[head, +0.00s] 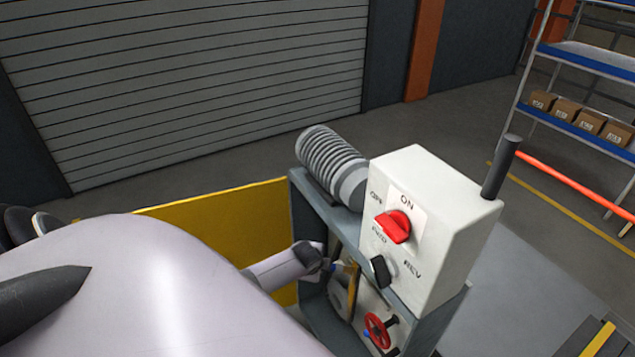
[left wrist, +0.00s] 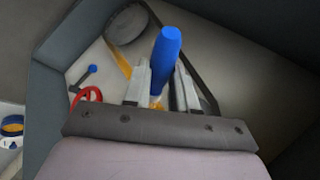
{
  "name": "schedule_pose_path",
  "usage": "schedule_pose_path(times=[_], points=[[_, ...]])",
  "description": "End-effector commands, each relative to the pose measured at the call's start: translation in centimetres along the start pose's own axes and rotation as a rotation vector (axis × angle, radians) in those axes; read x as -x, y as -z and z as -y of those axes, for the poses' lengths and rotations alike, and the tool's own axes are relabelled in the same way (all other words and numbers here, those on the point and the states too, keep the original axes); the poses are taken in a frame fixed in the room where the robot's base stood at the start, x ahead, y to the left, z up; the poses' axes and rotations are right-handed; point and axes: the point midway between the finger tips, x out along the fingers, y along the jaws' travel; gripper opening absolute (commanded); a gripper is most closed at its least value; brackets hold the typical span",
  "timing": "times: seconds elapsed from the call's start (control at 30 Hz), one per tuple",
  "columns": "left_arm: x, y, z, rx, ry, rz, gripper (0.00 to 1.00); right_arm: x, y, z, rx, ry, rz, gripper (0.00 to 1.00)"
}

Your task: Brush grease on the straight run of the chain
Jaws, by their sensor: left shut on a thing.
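My left gripper (left wrist: 158,88) is shut on a blue-handled tool (left wrist: 166,52), which looks like the brush. Its bristle end is hidden. In the head view my left gripper (head: 312,256) reaches into the open side of the grey drive housing (head: 330,215). A dark narrow band (left wrist: 186,48) runs beside the tool in the left wrist view and may be the chain; links cannot be made out. A grey wheel (left wrist: 127,25) sits at its upper end. I cannot tell whether the brush touches the chain. My right gripper is not in view.
A white control box (head: 440,235) with a red switch (head: 394,227) stands above the opening, beside a ribbed motor (head: 330,160). A red handwheel (head: 377,330) is below. A yellow panel (head: 215,225) lies behind my arm. A blue-rimmed round container (left wrist: 12,126) shows at lower left.

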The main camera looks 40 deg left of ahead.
Motion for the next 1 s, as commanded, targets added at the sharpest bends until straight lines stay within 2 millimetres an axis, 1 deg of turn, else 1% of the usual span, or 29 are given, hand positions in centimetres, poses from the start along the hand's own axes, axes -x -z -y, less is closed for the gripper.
schedule_pose_path(times=[0.33, 0.6, 0.9, 1.0], points=[[-2.5, -0.1, -1.6, 0.001, 0.001, 0.000, 0.00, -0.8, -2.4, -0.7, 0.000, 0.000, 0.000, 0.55], [-3.2, 0.0, -2.0, 0.001, 0.001, -0.001, 0.00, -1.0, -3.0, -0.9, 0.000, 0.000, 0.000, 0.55], [-5.4, -0.1, -3.5, 0.000, 0.002, -0.002, 0.00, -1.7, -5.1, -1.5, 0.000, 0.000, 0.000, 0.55], [-5.8, -0.2, -3.8, 0.000, 0.002, -0.002, 0.00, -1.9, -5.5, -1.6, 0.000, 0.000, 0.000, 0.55]])
